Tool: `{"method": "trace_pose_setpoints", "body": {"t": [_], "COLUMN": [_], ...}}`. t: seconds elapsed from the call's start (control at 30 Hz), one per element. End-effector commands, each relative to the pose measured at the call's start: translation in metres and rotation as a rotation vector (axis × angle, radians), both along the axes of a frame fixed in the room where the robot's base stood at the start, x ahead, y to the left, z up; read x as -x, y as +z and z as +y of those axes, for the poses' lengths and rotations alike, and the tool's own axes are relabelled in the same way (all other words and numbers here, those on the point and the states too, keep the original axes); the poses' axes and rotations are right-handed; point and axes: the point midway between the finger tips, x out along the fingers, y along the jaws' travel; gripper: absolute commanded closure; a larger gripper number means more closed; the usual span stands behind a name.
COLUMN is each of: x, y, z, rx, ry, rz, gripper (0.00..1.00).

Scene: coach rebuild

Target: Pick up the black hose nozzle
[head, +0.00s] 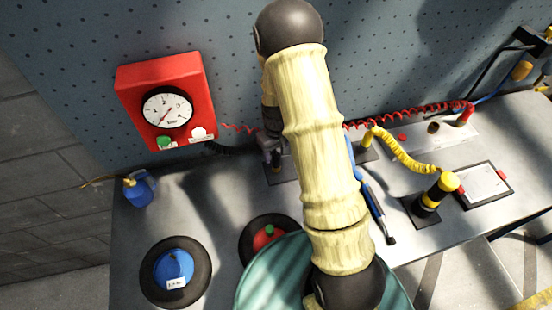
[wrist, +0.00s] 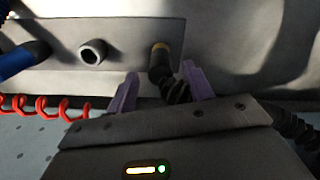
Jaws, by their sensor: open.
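The black hose nozzle (wrist: 158,63) shows in the wrist view, with a yellowish ring at its far end and a ribbed black hose at its near end. It stands at a plate beyond my gripper. My gripper (wrist: 160,74) is open, with one purple finger on each side of the nozzle and hose. Visible gaps separate the fingers from it in the picture; I cannot tell whether either touches. In the head view my gripper (head: 272,152) is small and partly behind my arm, over a dark plate, and the nozzle is mostly hidden there.
A dark round socket (wrist: 93,52) and a blue cylinder (wrist: 18,62) lie left of the nozzle in the wrist view. A red coiled hose (wrist: 40,105) runs nearby. In the head view, a red gauge box (head: 188,76) is left, and a yellow-hosed fitting (head: 432,196) is right.

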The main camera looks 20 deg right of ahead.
Motion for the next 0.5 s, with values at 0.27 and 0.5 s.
{"method": "trace_pose_setpoints", "body": {"t": [0.27, 0.5], "x": [0.0, 0.0], "y": [-0.021, -0.021], "z": [0.001, 0.001], "rx": [-0.001, -0.001], "ry": [0.001, 0.001], "rz": [0.0, 0.0], "gripper": [0.48, 0.48]}}
